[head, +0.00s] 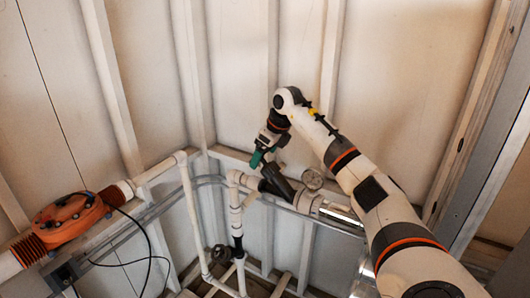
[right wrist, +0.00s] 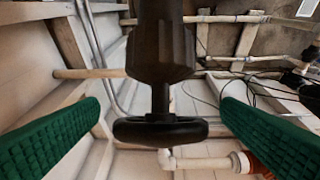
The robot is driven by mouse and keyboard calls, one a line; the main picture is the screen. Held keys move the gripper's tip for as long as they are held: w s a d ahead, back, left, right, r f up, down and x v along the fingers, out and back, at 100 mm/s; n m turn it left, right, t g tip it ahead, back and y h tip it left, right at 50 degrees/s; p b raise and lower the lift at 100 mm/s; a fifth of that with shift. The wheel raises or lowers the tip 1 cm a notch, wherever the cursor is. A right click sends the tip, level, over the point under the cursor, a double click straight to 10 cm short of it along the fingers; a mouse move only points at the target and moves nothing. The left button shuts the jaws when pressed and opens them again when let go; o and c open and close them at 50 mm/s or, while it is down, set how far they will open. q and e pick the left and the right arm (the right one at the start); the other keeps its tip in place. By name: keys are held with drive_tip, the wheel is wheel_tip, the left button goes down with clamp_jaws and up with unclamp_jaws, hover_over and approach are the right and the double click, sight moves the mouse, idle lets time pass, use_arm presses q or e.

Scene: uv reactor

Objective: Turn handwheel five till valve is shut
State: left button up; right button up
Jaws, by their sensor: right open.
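A black handwheel (right wrist: 160,130) on a stem shows in the right wrist view, seen nearly edge-on, below a dark ribbed valve body (right wrist: 161,45). My right gripper (right wrist: 160,122) is open, with one green finger on each side of the handwheel and a gap to both. In the head view my right gripper (head: 260,158) is beside a black valve (head: 279,182) on the white piping; the wheel is hard to make out there. No number is readable, so I cannot tell if this is handwheel five. My left gripper is not in view.
White pipes (head: 190,210) run along the wall below and left of the gripper. A round gauge (head: 312,179) is close right of the black valve. A second dark fitting (head: 221,253) is lower down. An orange reactor unit (head: 72,217) with black cables is at left.

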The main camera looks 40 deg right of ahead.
drive_tip(key=c, duration=1)
drive_tip(key=shift+s+a+h, duration=0.1)
drive_tip(key=shift+h, duration=0.2)
